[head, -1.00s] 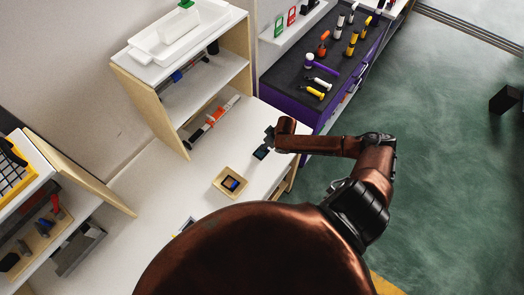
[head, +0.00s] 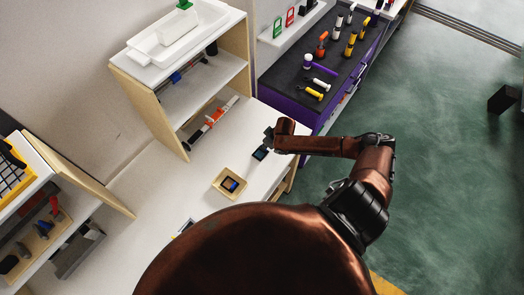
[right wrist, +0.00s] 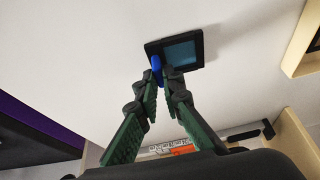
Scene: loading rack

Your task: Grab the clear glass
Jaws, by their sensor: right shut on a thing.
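A small square pane with a black frame and bluish see-through glass shows in the right wrist view (right wrist: 186,52), just beyond my right fingertips. In the head view the pane (head: 260,153) is a small dark square over the white worktop. My right gripper (right wrist: 163,88) is shut on the blue tab (right wrist: 157,68) at the pane's edge. In the head view this gripper (head: 269,139) is at the worktop's right end. I cannot tell whether the pane touches the worktop. My left gripper is not in view.
A light wooden tray (head: 219,191) with a dark, blue-and-orange square inside sits left of the pane. A shelf unit (head: 172,120) stands behind. A purple bench with a dark top (head: 286,84) holds several tools.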

